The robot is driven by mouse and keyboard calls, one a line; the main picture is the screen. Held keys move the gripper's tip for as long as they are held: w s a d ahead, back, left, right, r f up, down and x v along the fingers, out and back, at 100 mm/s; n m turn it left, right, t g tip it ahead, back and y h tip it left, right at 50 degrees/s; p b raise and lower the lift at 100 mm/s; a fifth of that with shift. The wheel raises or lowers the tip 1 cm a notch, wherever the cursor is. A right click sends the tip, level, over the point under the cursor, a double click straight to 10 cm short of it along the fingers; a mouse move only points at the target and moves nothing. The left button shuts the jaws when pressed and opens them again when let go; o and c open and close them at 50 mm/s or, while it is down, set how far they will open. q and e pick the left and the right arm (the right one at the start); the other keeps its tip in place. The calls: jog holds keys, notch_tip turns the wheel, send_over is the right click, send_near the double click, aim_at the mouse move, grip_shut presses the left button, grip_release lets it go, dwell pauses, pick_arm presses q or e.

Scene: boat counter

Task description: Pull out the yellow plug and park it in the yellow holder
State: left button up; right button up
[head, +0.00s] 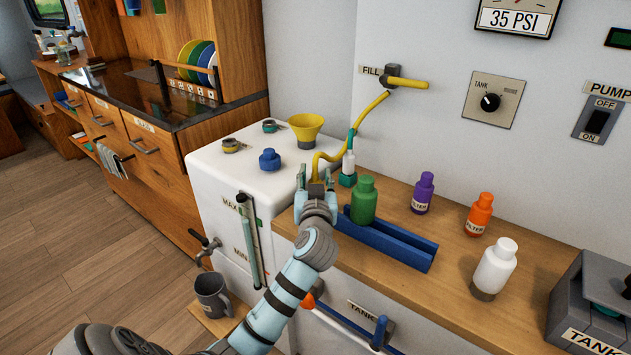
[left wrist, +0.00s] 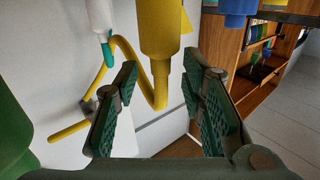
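A yellow hose (head: 366,112) runs from the tap marked FILL down to the white tank top. In the left wrist view the hose bends into a thick yellow plug (left wrist: 161,28). My left gripper (head: 316,182) is open at the hose end; in the wrist view its fingers (left wrist: 164,108) are apart on either side of the hose, with the plug beyond. I see no grip on it. The plug's lower end is out of view. A yellow funnel-shaped piece (head: 305,126) stands on the tank, behind the gripper; I cannot tell if it is the yellow holder. My right gripper is not in view.
A blue plug (head: 269,160) and two small caps stand on the white tank (head: 215,168). Purple, orange and white bottles stand farther right.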

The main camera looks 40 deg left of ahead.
pick_arm(q)
jog(key=v, duration=1.2)
